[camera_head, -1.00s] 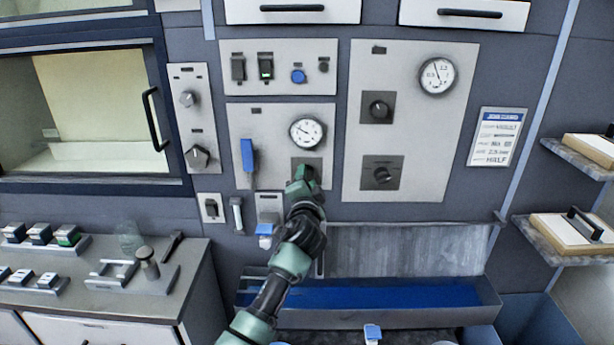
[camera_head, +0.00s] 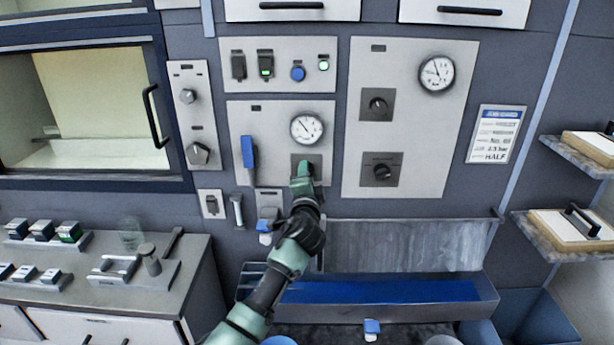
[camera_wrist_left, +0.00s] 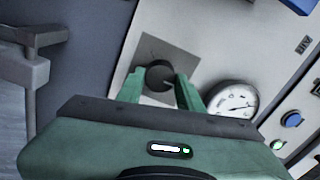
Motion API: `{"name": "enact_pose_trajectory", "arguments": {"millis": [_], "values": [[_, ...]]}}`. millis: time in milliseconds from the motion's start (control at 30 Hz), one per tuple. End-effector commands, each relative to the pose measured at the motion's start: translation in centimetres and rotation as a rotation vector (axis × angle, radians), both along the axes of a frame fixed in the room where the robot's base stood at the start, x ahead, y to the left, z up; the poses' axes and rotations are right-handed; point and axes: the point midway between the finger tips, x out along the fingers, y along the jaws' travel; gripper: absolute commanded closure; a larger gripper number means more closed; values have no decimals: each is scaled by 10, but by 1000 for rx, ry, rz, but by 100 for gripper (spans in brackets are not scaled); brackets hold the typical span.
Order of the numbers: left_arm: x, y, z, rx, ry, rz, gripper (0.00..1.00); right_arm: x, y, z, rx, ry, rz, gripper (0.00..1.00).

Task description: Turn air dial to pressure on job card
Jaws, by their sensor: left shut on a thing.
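The air dial is a dark round knob on a grey square plate (camera_head: 299,160), below a round white gauge (camera_head: 307,128) on the middle panel. My left gripper (camera_head: 306,172) covers most of it in the head view. In the left wrist view the knob (camera_wrist_left: 158,75) sits between the two green fingertips of my left gripper (camera_wrist_left: 160,88), shut on it. The gauge (camera_wrist_left: 233,98) is just right of the fingers there. Its needle tilts to the upper left in the head view; its figures are too small to read. The job card (camera_head: 495,134) hangs at right, its last line reading HALF. My right gripper is not in view.
A blue lever (camera_head: 248,152) is left of the dial. Above is a switch panel with a lit green lamp (camera_head: 324,65). The right panel has another gauge (camera_head: 436,73) and two dark knobs. A blue-lined trough (camera_head: 400,315) lies below.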

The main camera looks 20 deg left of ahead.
Motion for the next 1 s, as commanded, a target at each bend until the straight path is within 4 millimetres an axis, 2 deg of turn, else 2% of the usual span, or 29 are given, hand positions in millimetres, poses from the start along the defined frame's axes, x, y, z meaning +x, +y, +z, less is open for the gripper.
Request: {"name": "enact_pose_trajectory", "arguments": {"millis": [33,100,400,533,1000], "values": [[1,5,5,2,-8,8,58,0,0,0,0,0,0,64],[1,4,5,2,-7,7,42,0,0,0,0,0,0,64],[0,2,2,0,-4,3,42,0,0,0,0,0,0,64],[-7,-1,1,-2,-4,3,42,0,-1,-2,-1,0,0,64],[-67,-15,0,-2,-4,5,42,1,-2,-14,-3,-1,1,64]]}}
